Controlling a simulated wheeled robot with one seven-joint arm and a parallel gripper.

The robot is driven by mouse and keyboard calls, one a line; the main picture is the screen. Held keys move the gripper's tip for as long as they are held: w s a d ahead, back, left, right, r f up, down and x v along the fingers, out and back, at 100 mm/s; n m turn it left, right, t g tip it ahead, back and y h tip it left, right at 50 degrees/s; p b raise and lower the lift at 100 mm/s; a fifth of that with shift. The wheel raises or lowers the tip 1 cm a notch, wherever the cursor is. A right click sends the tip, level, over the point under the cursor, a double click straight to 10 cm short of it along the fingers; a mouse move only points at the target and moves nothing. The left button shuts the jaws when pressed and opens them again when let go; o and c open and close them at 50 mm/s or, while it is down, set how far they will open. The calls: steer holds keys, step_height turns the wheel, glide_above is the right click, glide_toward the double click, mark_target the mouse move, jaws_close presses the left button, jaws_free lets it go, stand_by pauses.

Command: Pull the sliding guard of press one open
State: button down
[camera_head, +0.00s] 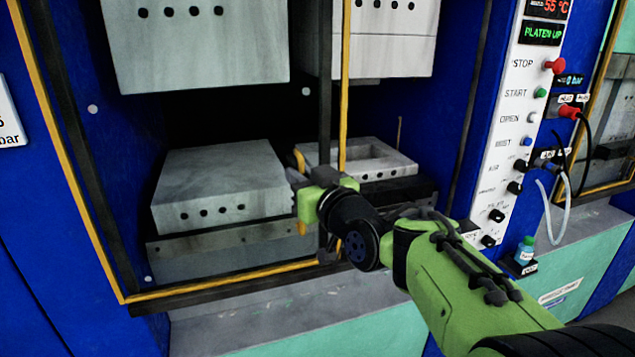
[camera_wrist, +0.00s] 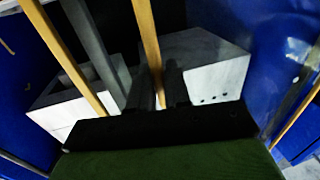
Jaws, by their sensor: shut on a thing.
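The sliding guard of press one has a dark upright (camera_head: 325,90) at its edge and a yellow upright handle (camera_head: 301,228) beside it. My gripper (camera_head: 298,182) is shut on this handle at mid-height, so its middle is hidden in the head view. In the wrist view, the handle (camera_wrist: 146,40) runs down between the two dark fingers (camera_wrist: 165,88). Left of the dark upright, a pale block with holes (camera_head: 215,180) shows in the press. Right of it, a lower block with a square cavity (camera_head: 372,160) shows.
A yellow-edged frame (camera_head: 80,180) surrounds the press opening. A white control panel (camera_head: 512,120) with buttons stands to the right, its display reading "PLATEN UP". Upper blocks (camera_head: 195,50) hang above the gap.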

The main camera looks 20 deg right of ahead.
steer(key=shift+a+f, duration=0.1)
steer(key=shift+a, duration=0.65)
steer(key=c, duration=1.3)
jaws_free()
steer(key=shift+c, duration=0.2)
steer(key=b+v, duration=0.2)
steer(key=v, duration=1.3)
steer(key=shift+s, duration=0.4)
steer(key=shift+d, duration=0.2)
